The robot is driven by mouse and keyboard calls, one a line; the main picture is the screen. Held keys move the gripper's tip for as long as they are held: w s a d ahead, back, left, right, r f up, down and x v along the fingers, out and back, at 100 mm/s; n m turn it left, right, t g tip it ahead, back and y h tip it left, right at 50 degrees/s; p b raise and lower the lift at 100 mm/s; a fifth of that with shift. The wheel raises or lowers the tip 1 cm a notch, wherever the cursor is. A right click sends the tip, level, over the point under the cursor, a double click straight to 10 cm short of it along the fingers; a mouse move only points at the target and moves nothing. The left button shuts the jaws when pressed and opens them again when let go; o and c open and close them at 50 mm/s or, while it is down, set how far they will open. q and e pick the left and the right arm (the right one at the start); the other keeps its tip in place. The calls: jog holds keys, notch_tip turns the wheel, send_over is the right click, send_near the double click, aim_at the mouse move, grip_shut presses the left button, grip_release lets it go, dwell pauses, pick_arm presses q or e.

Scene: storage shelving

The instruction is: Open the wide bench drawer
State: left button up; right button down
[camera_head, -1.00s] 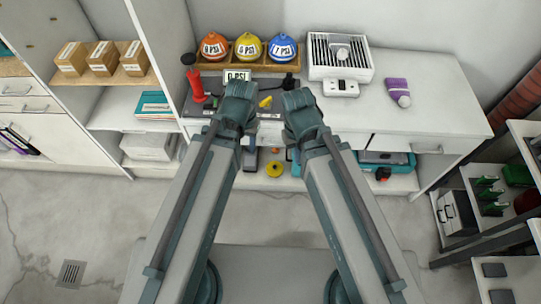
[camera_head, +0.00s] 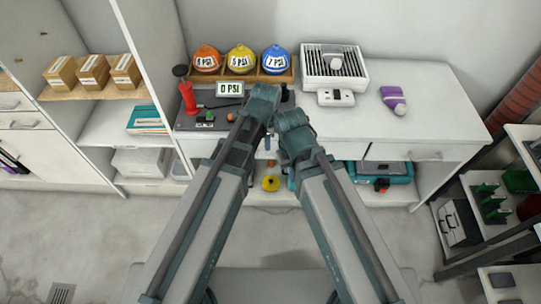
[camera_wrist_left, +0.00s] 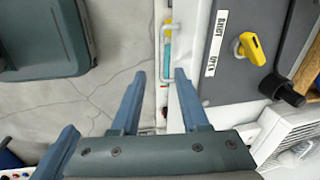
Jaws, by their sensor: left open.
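My left gripper (camera_head: 264,94) is at the bench's front edge, left of that handle. In the left wrist view, my left gripper (camera_wrist_left: 158,92) is open with nothing visible between its fingers. A pale handle-like bar (camera_wrist_left: 162,45) along the white bench edge lies beyond the fingertips, apart from them. My right gripper (camera_head: 291,120) is beside the left one; its fingers are hidden.
The bench top holds a rack of labelled balls (camera_head: 240,75), a red pump (camera_head: 188,98), a vented white box (camera_head: 335,70) and a purple item (camera_head: 393,98). A teal case (camera_head: 385,172) sits underneath. A dark rack (camera_head: 465,220) stands at right. The floor (camera_head: 100,240) is open.

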aim_at(271, 158)
pick_arm(q)
jog(key=shift+m, duration=0.6)
jog(key=w+f+b, duration=0.1)
jog(key=f+b, duration=0.3)
jog(key=w+f+b, duration=0.1)
jog(key=f+b, duration=0.4)
jog(key=w+d+f+b, duration=0.1)
jog(key=f+b, duration=0.3)
jog(key=shift+f+b, duration=0.3)
jog(key=shift+c, duration=0.3)
grip_shut()
dwell(0.6)
